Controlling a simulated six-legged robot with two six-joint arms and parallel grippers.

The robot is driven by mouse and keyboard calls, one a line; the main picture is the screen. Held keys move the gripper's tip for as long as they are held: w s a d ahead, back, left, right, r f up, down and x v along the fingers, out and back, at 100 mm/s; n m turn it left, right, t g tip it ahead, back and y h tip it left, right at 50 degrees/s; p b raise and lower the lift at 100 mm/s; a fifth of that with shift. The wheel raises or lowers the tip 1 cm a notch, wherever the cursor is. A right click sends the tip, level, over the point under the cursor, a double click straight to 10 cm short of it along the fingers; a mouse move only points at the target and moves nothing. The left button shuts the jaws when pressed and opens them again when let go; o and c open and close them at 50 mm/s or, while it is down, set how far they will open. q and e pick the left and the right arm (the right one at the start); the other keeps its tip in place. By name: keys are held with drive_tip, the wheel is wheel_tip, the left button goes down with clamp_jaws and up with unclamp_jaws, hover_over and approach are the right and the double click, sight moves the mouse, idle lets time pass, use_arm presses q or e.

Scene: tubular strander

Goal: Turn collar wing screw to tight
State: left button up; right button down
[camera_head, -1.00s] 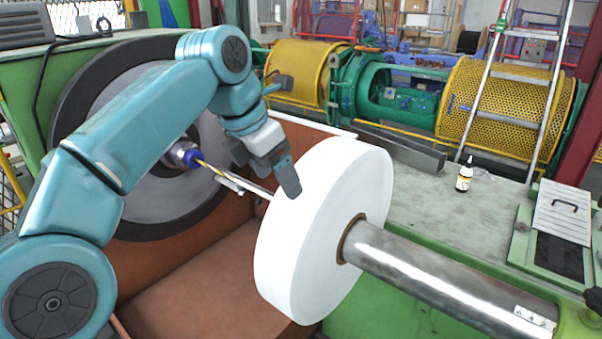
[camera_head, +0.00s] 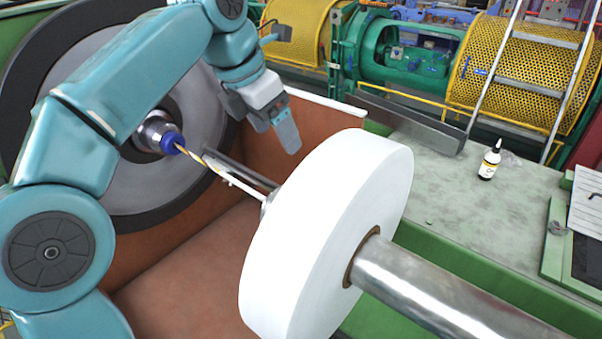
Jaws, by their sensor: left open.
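The white roll (camera_head: 335,225) sits on a thick steel shaft (camera_head: 430,290) in the middle of the view. A small part of a metal collar (camera_head: 268,203) shows at the roll's far left side; most of it is hidden behind the roll, and I cannot make out the wing screw. My left gripper (camera_head: 283,128) hangs above and behind the roll, pointing down. It is open and empty, apart from the roll and the shaft. My right gripper is not in view.
A blue-tipped spindle nose (camera_head: 172,143) with a yellow-and-white strand leads toward the roll. A large grey disc (camera_head: 205,110) stands behind. A small bottle (camera_head: 490,160) stands on the green bench (camera_head: 450,190). Brown trough space lies below the gripper.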

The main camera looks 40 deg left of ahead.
use_arm(q)
drive_tip(key=x, duration=0.4)
drive_tip(key=s+b+x, duration=0.1)
drive_tip(key=x, duration=0.3)
drive_tip(key=s+f+x, duration=0.1)
drive_tip(key=x, duration=0.3)
drive_tip(key=shift+a+r+b, duration=0.1)
drive_tip(key=shift+a+b, duration=0.2)
drive_tip(key=shift+b, duration=0.05)
drive_tip(key=w+f, duration=0.1)
drive_tip(key=w+d+f, duration=0.1)
drive_tip(key=shift+w+f, duration=0.35)
drive_tip(key=shift+s+a+r, duration=0.2)
drive_tip(key=shift+s+a, duration=0.1)
drive_tip(key=shift+s, duration=0.4)
drive_tip(key=shift+w+d+f, duration=0.2)
drive_tip(key=shift+w, duration=0.35)
drive_tip(key=c, duration=1)
drive_tip(key=shift+s, duration=0.1)
drive_tip(key=shift+c, duration=0.2)
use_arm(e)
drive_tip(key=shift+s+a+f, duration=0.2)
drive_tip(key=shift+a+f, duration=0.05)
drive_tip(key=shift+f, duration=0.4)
